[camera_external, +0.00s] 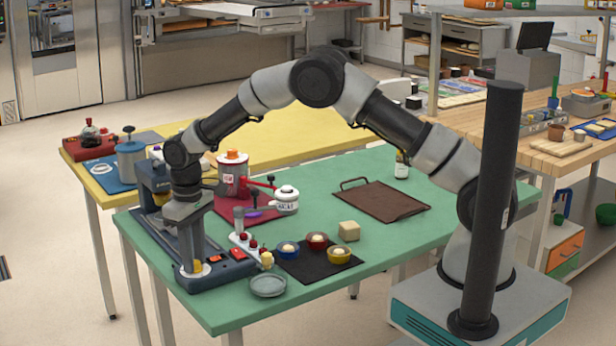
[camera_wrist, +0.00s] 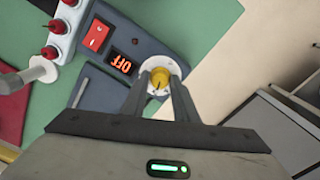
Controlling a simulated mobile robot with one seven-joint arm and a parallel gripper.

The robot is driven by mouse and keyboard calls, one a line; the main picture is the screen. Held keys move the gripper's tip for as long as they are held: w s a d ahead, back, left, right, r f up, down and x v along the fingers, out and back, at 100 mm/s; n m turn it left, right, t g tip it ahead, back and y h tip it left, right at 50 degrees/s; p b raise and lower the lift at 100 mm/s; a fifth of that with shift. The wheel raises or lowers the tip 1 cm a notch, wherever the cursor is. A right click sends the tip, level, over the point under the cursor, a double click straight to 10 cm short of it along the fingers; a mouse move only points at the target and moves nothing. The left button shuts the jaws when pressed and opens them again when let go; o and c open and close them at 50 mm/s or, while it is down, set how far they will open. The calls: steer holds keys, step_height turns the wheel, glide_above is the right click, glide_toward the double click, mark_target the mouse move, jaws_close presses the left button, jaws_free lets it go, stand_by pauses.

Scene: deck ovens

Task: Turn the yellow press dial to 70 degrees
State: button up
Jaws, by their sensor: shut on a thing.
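The yellow press dial (camera_wrist: 158,79) sits on a white round scale plate (camera_wrist: 176,70) on the blue-grey press base (camera_wrist: 142,42). My gripper (camera_wrist: 160,84) points down over it, with one finger on each side, and is shut on the dial. A dark pointer line shows on the dial's top. Beside it, the press display (camera_wrist: 119,62) reads OFF in orange, near a red rocker switch (camera_wrist: 96,36). In the external view, my gripper (camera_external: 195,258) is at the front end of the press base (camera_external: 225,274), and the yellow dial (camera_external: 197,266) shows just below the fingers.
The press stands on a green table (camera_external: 330,265), close to its left edge. Right of it are a white strip with red knobs (camera_external: 245,243), a grey-green dish (camera_external: 268,285) and a black mat (camera_external: 318,270) with several small cups. A brown tray (camera_external: 385,200) lies farther back.

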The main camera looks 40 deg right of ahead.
stand_by(0.3)
steer(key=o, duration=1.1)
steer(key=shift+c, duration=0.2)
steer(key=shift+r, duration=0.15)
step_height(320, 180, up, 17)
steer(key=p, duration=0.1)
steer(key=shift+r, duration=0.1)
